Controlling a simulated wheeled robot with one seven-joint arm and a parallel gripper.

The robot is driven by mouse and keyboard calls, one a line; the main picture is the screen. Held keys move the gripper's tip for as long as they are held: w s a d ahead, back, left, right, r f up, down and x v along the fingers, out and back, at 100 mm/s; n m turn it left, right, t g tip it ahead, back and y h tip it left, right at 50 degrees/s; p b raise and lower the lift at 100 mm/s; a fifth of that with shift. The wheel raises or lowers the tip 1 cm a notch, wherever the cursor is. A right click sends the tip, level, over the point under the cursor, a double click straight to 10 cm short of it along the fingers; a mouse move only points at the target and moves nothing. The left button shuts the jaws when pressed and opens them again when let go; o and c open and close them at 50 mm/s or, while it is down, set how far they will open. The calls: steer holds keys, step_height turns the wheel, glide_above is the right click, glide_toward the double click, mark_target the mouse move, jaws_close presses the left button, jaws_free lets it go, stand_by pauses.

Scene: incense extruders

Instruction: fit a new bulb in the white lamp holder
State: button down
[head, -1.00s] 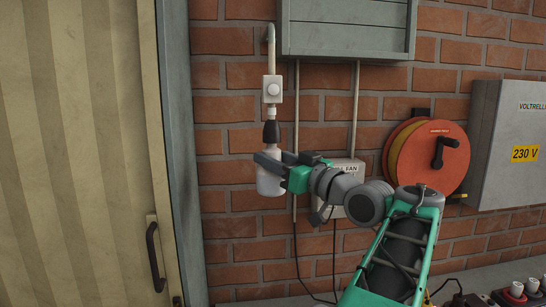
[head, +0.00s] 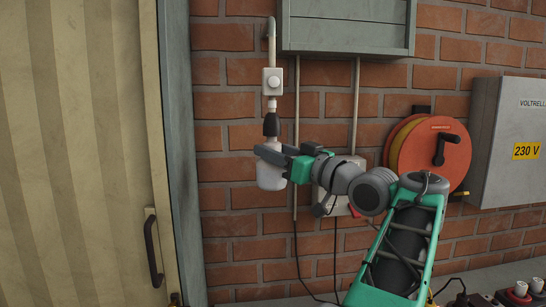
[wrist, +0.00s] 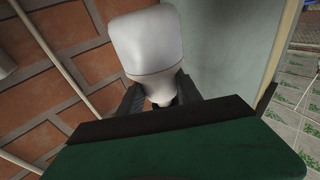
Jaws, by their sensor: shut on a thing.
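The white lamp holder (head: 272,82) hangs on the brick wall below a curved pipe, at upper centre-left of the head view. A dark tapered socket piece (head: 270,125) hangs under it. A white bulb (head: 270,178) is upright below that piece, wide end down; it also fills the upper middle of the wrist view (wrist: 147,42). My gripper (head: 268,154) is shut on the bulb's narrow upper part, just under the dark piece. In the wrist view a finger lies on each side of the bulb's neck (wrist: 160,95). Whether the bulb touches the socket is hidden by the fingers.
A grey cabinet (head: 345,35) overhangs at the upper right of the holder. An orange cable reel (head: 432,152) and a 230 V box (head: 510,140) are further right. A door frame (head: 175,130) stands close at left.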

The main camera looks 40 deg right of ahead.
steer(key=b, duration=0.3)
steer(key=shift+r+y, duration=0.1)
steer(key=shift+y, duration=0.2)
stand_by(0.6)
steer(key=c, duration=0.7)
jaws_free()
steer(key=shift+c, duration=0.2)
steer(key=shift+f+b, duration=0.2)
steer(key=shift+b, duration=0.1)
